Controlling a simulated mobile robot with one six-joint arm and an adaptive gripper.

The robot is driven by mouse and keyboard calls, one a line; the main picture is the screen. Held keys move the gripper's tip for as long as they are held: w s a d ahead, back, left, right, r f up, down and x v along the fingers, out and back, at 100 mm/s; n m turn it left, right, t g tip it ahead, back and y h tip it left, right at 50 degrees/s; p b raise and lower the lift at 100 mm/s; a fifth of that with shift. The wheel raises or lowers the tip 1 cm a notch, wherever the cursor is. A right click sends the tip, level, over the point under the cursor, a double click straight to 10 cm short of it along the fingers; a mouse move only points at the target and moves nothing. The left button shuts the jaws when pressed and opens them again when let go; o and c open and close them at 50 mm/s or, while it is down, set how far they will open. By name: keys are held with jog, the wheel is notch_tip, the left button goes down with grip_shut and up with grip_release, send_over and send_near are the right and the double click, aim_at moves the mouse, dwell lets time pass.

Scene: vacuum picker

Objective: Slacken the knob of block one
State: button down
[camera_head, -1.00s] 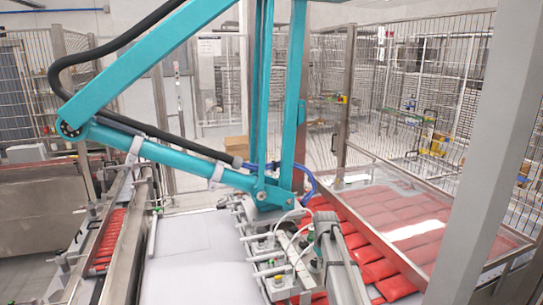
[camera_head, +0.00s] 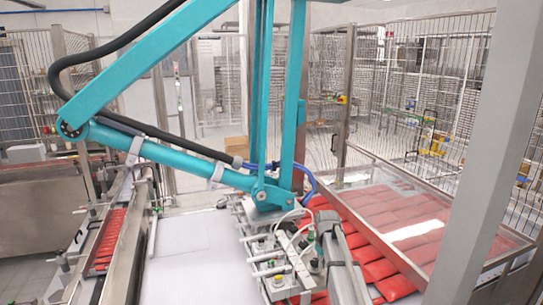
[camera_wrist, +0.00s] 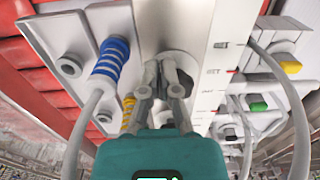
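The picker head (camera_head: 268,250), a pale metal frame of bars and blocks, hangs from the teal linkage. In the wrist view its pale underside or side plate (camera_wrist: 205,25) carries printed marks. My gripper (camera_wrist: 160,68) points at this plate, its two grey fingertips close together in front of a round grey part (camera_wrist: 181,68). I cannot tell whether they hold a knob between them. A green knob (camera_wrist: 258,105) and a yellow knob (camera_wrist: 290,67) sit to the right. No label shows which block is block one. In the head view my grey arm hides the fingertips.
A blue-ringed fitting (camera_wrist: 110,60) with a grey hose is left of my fingers, a yellow-ringed one (camera_wrist: 128,106) close beside them. More hoses curve at the right. Red packs (camera_head: 375,268) lie under and beside the head. A white belt (camera_head: 187,260) is to the left.

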jog(key=shift+s+d, duration=0.2)
jog(key=shift+d, duration=0.05)
dwell(0.4)
notch_tip(320, 180, up, 6)
jog(key=p, duration=0.6)
dwell(0.4)
jog(key=shift+s+f+b, duration=0.45)
jog(key=shift+f, duration=0.05)
jog(key=s+a+f+m+b, duration=0.2)
jog(key=s+f+m+b, duration=0.1)
jog(key=s+f+b, duration=1.8)
jog(key=s, duration=0.4)
jog(key=shift+s+f+m+b, duration=0.25)
jog(key=shift+f+m+b, duration=0.05)
jog(key=shift+f+b, duration=0.1)
jog(key=shift+s+a, duration=0.1)
jog(key=shift+s, duration=0.05)
